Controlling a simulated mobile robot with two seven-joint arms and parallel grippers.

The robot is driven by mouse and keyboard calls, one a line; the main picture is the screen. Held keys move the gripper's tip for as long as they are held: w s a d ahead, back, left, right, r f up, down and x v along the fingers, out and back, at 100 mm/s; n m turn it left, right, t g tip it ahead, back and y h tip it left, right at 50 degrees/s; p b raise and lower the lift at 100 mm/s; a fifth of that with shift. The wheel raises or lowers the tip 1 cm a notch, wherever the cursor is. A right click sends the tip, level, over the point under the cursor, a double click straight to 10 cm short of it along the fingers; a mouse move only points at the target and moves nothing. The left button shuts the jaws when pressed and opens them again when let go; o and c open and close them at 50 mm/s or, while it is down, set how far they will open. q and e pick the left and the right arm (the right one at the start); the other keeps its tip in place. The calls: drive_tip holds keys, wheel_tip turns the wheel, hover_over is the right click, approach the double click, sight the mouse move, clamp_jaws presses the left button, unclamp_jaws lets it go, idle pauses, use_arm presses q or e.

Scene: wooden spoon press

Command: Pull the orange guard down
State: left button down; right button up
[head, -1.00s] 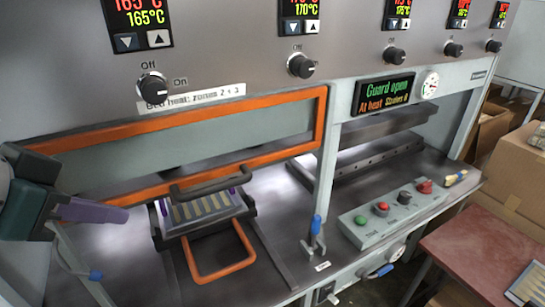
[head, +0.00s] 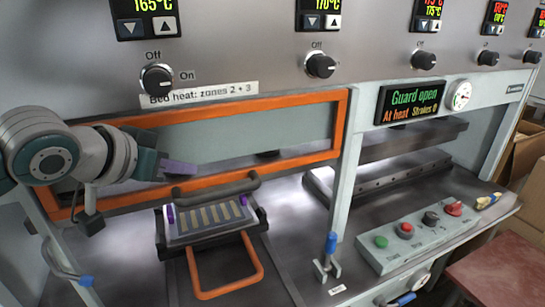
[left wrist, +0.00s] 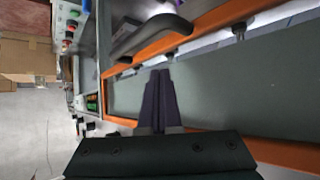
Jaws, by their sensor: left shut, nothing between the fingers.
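The orange guard (head: 250,105) is an orange-framed grey panel, raised across the front of the press; the display (head: 412,98) reads "Guard open". A dark bar handle (head: 222,190) sits along its lower edge. My left gripper (head: 190,169) is shut and empty, in front of the panel just above the handle's left part. In the left wrist view, its purple fingers (left wrist: 161,75) lie together before the grey panel (left wrist: 215,90), and the handle (left wrist: 150,35) is beyond the tips, apart from them. My right gripper is not in view.
A tray of wooden strips (head: 213,216) with an orange loop handle (head: 200,270) sits below the guard. Boxes (head: 525,150) stand at far right.

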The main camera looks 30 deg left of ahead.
use_arm(q)
drive_tip(key=shift+s+d+f, duration=0.1)
drive_tip(key=shift+s+f, duration=0.3)
drive_tip(key=shift+f, duration=0.4)
drive_tip(key=shift+s+f, duration=0.4)
drive_tip(key=shift+f, duration=0.4)
wheel_tip(320, 180, down, 28)
drive_tip(key=b, duration=2)
drive_tip(key=shift+b, duration=0.3)
drive_tip(key=shift+s+f, duration=0.1)
drive_tip(key=shift+s, duration=0.05)
